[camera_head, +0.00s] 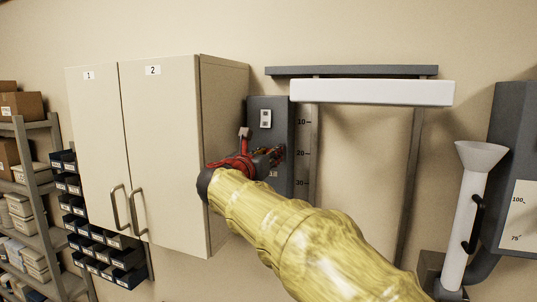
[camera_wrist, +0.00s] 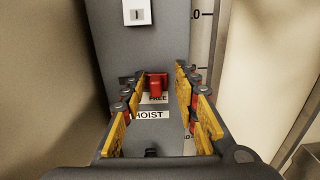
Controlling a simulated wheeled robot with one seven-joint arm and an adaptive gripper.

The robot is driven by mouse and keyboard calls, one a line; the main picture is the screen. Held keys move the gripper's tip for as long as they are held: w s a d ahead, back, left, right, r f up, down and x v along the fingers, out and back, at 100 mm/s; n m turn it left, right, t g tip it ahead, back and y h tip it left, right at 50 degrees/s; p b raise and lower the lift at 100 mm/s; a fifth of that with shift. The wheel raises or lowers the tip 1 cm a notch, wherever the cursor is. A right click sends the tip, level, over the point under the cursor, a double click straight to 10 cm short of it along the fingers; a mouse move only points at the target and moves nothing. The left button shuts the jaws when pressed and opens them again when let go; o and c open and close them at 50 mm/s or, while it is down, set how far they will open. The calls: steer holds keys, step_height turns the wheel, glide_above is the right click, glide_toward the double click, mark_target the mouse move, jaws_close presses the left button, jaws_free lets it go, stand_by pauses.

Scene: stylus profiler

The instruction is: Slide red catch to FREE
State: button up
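The red catch (camera_wrist: 156,84) sits on a grey panel (camera_wrist: 112,55) in the wrist view, just above a white label reading FREE (camera_wrist: 157,99). A HOIST label (camera_wrist: 151,114) is lower on the panel. My gripper (camera_wrist: 160,78) is open, its yellow-padded fingers on either side of the catch in the picture, with gaps showing. I cannot tell how far the fingertips are from the panel. In the head view my arm and gripper (camera_head: 262,160) cover the lower panel (camera_head: 283,108), and I cannot make out the catch there.
A white switch (camera_wrist: 136,12) is above the catch. A numbered scale (camera_head: 302,150) runs beside the panel, under a white horizontal beam (camera_head: 372,93). A cabinet (camera_head: 160,150) stands close on the left. A white funnel tube (camera_head: 468,210) stands at the right.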

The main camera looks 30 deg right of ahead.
steer(key=v, duration=1.2)
stand_by(0.5)
